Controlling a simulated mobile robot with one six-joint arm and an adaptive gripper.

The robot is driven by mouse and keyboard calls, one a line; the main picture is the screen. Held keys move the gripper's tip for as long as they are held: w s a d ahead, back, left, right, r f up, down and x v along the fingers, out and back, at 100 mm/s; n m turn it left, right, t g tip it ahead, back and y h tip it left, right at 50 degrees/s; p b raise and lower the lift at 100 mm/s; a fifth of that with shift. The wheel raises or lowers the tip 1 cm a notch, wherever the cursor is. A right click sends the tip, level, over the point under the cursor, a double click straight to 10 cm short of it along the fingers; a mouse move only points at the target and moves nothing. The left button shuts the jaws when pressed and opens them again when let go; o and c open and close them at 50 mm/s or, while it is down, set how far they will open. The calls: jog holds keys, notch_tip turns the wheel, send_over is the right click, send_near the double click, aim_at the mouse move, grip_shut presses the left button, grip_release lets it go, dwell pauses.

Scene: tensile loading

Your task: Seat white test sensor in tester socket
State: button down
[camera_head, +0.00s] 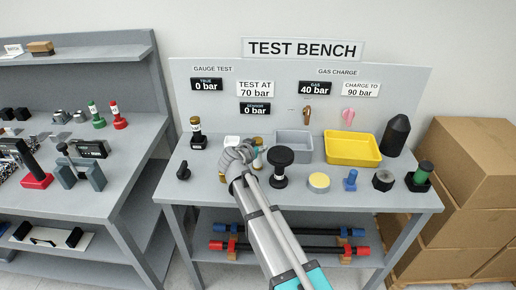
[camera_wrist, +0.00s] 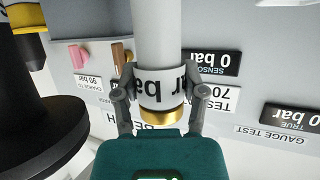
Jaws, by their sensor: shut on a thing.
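My gripper (camera_wrist: 164,90) is shut on a white cylinder, the test sensor (camera_wrist: 162,35). The sensor has a white label with black "bar" lettering and a gold ring at the end nearest my palm. One finger presses on each side of the label. The sensor's far end runs out of the wrist view. In the head view my gripper (camera_head: 240,155) is over the left-middle of the bench, and my own arm hides most of the sensor there. I cannot make out the tester socket or tell whether the sensor touches it.
A black round knob (camera_head: 281,158) stands close to the right of my gripper. A grey tray (camera_head: 293,154) and a yellow tray (camera_head: 353,160) are behind and right. A dark gauge-like piece with a gold cap (camera_head: 196,122) stands left. Several small parts line the bench's right front.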

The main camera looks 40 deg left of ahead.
jog(key=shift+f, duration=0.2)
jog(key=shift+c, duration=0.8)
grip_release()
jog(key=shift+r, duration=0.25)
jog(key=p+v, duration=0.4)
jog(key=v, duration=0.8)
jog(key=shift+p, duration=0.3)
